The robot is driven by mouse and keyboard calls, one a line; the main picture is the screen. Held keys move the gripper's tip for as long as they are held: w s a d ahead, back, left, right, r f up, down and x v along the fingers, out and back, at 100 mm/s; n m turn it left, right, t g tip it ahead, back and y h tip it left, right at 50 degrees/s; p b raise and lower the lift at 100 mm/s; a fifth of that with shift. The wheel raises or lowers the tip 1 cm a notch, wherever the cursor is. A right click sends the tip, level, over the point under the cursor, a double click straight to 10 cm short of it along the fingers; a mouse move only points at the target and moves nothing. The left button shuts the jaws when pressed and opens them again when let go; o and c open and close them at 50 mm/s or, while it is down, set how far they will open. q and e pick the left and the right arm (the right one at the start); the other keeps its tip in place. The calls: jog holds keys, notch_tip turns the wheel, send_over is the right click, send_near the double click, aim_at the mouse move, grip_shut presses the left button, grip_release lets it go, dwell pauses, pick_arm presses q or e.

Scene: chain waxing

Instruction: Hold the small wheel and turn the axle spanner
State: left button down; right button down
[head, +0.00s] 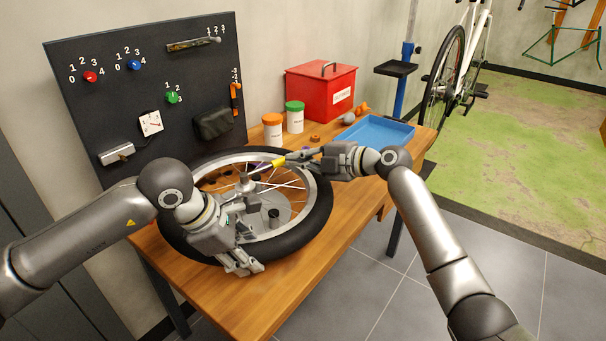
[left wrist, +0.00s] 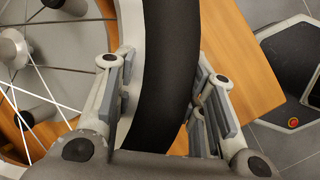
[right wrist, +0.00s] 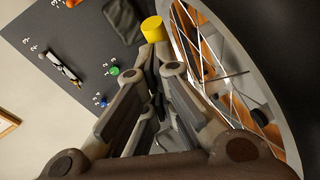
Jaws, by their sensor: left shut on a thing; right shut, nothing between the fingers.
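The small wheel (head: 318,212) with its black tyre lies flat on the wooden table. The tyre also shows in the left wrist view (left wrist: 170,45). My left gripper (head: 243,260) is shut on the near rim and tyre, one finger on each side. The axle spanner (head: 278,163) has a yellow handle end, and its shaft leads toward the hub in the wheel's middle. Its yellow end shows just past my right fingertips in the right wrist view (right wrist: 153,29). My right gripper (head: 295,158) is shut and empty beside that end; whether they touch is unclear.
A black tool board (head: 150,60) with coloured knobs stands behind the table. A red box (head: 320,93), two white jars with orange (head: 272,130) and green lids (head: 294,116), and a blue tray (head: 376,131) stand at the table's back and right. The table's front right is clear.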

jog(key=shift+w+a, duration=0.5)
jog(key=shift+w, duration=0.35)
jog(key=shift+w+a, duration=0.45)
jog(key=shift+w, duration=0.4)
jog(key=d+r, duration=0.4)
jog(key=d, duration=0.8)
jog(key=shift+s+d, duration=0.25)
jog(key=shift+s, duration=0.1)
pick_arm(q)
jog(key=c, duration=0.8)
grip_release()
